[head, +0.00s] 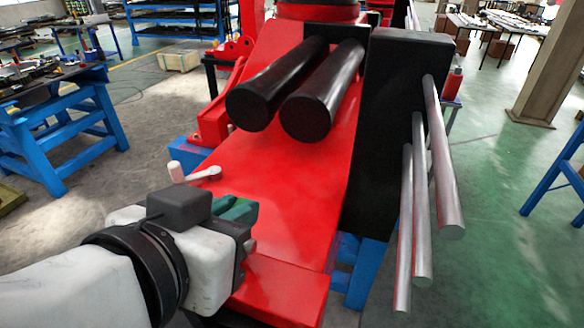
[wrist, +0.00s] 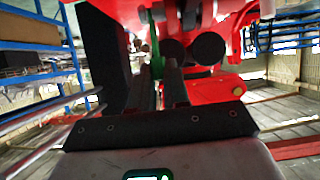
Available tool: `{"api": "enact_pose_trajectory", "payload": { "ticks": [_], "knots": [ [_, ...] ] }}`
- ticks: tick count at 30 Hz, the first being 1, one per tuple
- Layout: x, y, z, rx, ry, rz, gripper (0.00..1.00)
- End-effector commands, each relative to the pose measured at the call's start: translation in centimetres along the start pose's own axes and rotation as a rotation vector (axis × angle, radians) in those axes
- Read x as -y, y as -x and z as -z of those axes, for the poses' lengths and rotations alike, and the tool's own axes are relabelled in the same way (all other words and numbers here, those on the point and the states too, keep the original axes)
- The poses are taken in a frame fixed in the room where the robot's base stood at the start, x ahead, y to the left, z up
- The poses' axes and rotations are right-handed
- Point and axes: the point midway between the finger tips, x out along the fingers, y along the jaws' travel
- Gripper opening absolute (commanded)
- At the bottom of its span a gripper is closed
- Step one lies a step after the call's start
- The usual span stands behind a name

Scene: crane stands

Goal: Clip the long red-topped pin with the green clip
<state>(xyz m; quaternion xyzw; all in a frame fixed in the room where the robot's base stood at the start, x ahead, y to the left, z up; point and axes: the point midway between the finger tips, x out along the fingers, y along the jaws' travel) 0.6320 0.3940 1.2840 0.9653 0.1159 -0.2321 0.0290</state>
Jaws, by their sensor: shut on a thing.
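My gripper (head: 238,222) is at the lower left of the head view, beside the left edge of the red machine bed. It is shut on the green clip (head: 236,208), whose green part sticks out past the fingers. In the wrist view the green clip (wrist: 157,58) stands up at the tips of my gripper (wrist: 168,82). My fingers hide part of it. I cannot make out a long red-topped pin for certain. A small red-topped thing (head: 453,84) shows behind the black block at the right, too small to identify.
The red bed (head: 275,190) carries two thick black cylinders (head: 305,105) and a tall black block (head: 385,130) with three metal rods (head: 420,200) sticking out. A pale crank handle (head: 195,173) projects beside my gripper. A blue table (head: 60,115) stands left.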

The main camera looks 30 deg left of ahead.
Motion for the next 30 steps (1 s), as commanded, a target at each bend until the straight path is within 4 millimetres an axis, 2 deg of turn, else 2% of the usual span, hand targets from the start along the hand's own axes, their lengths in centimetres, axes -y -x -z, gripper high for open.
{"api": "enact_pose_trajectory", "payload": {
  "ticks": [16,17,18,26,30],
  "knots": [
    [-0.02,-0.55,-1.06,0.000,0.000,0.000,0.00],
    [-0.01,-0.54,-1.04,0.000,0.000,0.000,0.17],
    [-0.01,-0.51,-0.98,0.000,0.000,0.000,0.21],
    [-0.01,-0.50,-0.97,0.000,0.000,0.000,0.46],
    [-0.01,-0.50,-0.97,0.000,0.000,0.000,0.46]
  ]
}}
